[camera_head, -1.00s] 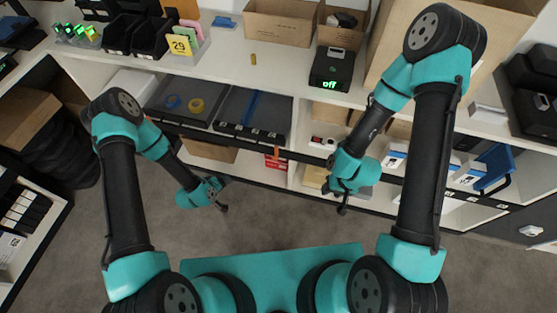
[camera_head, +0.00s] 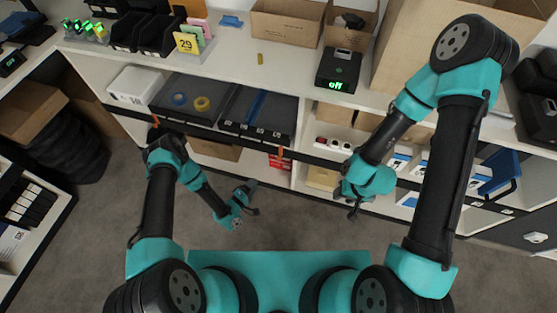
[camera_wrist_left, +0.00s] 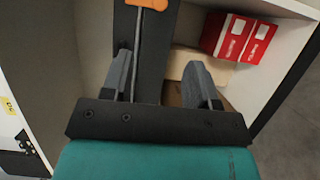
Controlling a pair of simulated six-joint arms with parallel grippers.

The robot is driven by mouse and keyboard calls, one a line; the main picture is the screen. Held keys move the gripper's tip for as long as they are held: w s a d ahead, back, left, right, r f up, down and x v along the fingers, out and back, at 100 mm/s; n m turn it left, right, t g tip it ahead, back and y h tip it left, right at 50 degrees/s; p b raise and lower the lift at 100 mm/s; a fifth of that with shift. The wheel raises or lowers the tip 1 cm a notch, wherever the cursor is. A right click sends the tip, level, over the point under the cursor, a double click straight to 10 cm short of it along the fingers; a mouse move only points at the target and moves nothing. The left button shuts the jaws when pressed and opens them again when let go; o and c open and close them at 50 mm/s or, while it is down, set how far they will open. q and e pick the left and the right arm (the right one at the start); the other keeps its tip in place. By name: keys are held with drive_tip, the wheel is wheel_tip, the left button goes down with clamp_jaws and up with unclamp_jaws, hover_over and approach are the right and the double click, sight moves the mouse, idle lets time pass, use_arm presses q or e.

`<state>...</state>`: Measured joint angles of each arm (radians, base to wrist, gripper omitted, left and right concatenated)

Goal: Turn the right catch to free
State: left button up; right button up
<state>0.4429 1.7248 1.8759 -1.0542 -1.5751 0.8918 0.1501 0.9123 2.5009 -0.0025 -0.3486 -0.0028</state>
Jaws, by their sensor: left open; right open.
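The right catch (camera_head: 281,152) is a small orange piece on the dark bar along the shelf front. An orange handle (camera_wrist_left: 150,4) shows at the top of the left wrist view, with a thin grey rod running down from it along a dark upright strip. My left gripper (camera_head: 250,190) is in front of and below the bar, apart from the right catch. Its two fingers (camera_wrist_left: 163,85) are spread with nothing held; the rod passes behind them. Another orange catch (camera_head: 156,121) shows at the bar's left, by my left arm. My right gripper (camera_head: 353,211) hangs empty, further right; its fingers are small here.
Two dark trays (camera_head: 226,113) lie behind the bar, one holding tape rolls. Red and white boxes (camera_wrist_left: 237,38) sit in the compartment beside the strip. A black device (camera_head: 338,70) reading "off" stands on the counter. The floor in front is clear.

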sight(278, 159)
use_arm(q)
drive_tip(key=x, duration=1.7)
drive_tip(key=shift+w+d, duration=0.15)
drive_tip(key=shift+d, duration=0.05)
drive_tip(key=c, duration=0.9)
